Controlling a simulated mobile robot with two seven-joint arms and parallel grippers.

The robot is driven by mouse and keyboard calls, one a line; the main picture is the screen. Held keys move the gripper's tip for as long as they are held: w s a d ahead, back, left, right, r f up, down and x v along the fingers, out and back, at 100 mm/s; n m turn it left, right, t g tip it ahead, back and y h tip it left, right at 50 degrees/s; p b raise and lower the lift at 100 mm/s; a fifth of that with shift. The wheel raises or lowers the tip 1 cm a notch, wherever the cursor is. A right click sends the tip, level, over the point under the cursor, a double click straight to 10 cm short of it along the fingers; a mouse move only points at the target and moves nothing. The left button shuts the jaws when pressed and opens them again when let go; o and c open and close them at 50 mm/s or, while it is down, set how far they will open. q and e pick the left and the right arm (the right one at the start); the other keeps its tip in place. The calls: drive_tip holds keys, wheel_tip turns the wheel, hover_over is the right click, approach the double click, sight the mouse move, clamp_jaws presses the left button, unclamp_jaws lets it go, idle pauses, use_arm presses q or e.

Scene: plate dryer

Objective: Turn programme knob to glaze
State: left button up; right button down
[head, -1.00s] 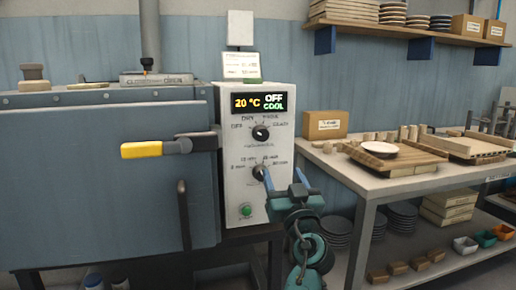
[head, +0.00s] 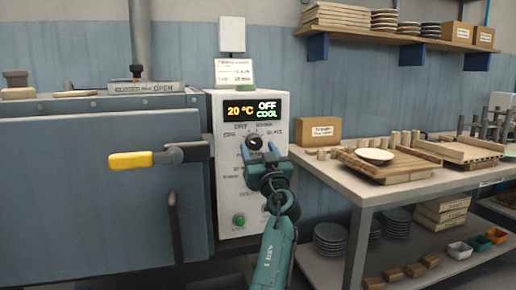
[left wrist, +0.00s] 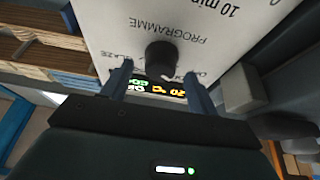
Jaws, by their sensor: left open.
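The black programme knob (head: 255,143) is on the white control panel (head: 215,190), below a display (head: 254,107) reading 20 °C, OFF and COOL. Labels surround it; the glaze label (head: 275,131) is at its upper right. My left gripper (head: 257,153) is open just in front of the knob, from below. In the left wrist view the knob (left wrist: 160,58) stands between the two spread fingers (left wrist: 160,88), with visible gaps on both sides. The knob's exact pointer direction is too small to tell. The lower timer knob is hidden behind my gripper. My right gripper is not in view.
A yellow-ended door handle (head: 132,160) sticks out left of the panel. A green button (head: 239,220) is low on the panel. A table (head: 380,192) with boards and a plate stands to the right.

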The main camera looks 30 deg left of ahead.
use_arm(q)
drive_tip(key=shift+w+a+r, duration=0.2)
drive_tip(key=shift+w+a, duration=0.15)
drive_tip(key=c, duration=1)
